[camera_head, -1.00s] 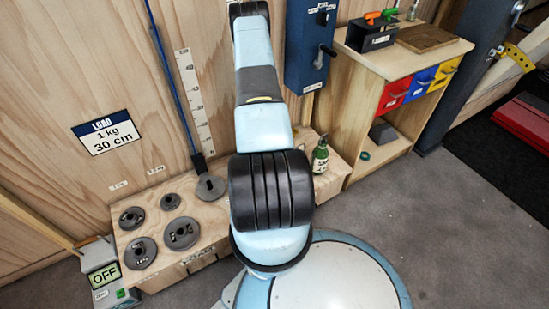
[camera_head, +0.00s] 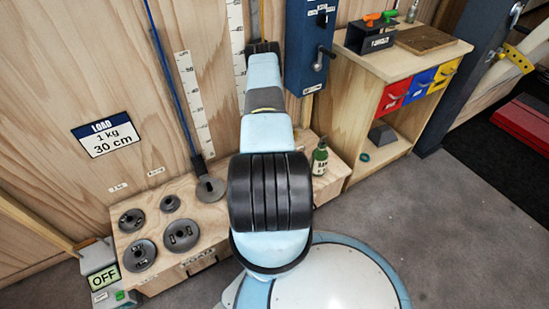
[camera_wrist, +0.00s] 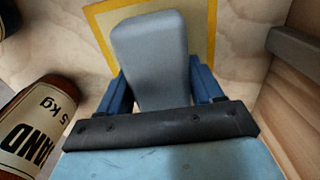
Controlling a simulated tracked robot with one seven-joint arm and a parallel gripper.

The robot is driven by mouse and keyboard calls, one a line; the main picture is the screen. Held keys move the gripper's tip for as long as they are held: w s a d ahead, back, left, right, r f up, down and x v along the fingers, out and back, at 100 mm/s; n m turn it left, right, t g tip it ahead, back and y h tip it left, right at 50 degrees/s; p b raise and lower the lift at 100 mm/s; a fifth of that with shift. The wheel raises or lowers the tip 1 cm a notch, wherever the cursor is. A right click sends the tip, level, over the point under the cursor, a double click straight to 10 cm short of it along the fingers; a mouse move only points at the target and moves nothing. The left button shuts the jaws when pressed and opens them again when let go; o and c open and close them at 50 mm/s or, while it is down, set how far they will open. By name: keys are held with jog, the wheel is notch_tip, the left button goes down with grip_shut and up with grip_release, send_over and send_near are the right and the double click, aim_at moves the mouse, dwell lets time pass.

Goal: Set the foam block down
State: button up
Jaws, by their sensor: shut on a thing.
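The foam block (camera_wrist: 152,50) is a smooth grey block with rounded edges in the wrist view. My gripper (camera_wrist: 162,84) has its two blue fingers on either side of the block and is shut on it. Behind the block is a yellow-outlined square (camera_wrist: 212,32) on pale wood. Whether the block touches that surface cannot be told. In the head view my own arm hides the gripper and the held block.
A brown cylinder marked SAND (camera_wrist: 38,125) lies left of my gripper in the wrist view. In the head view, a low wooden bench (camera_head: 205,218) holds several round weights, and a green bottle (camera_head: 320,158) stands right of my arm.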

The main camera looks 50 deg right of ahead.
jog(key=shift+f, duration=1.45)
jog(key=shift+f, duration=0.1)
jog(key=o, duration=1)
jog(key=shift+o, duration=0.2)
jog(key=shift+r, duration=3.85)
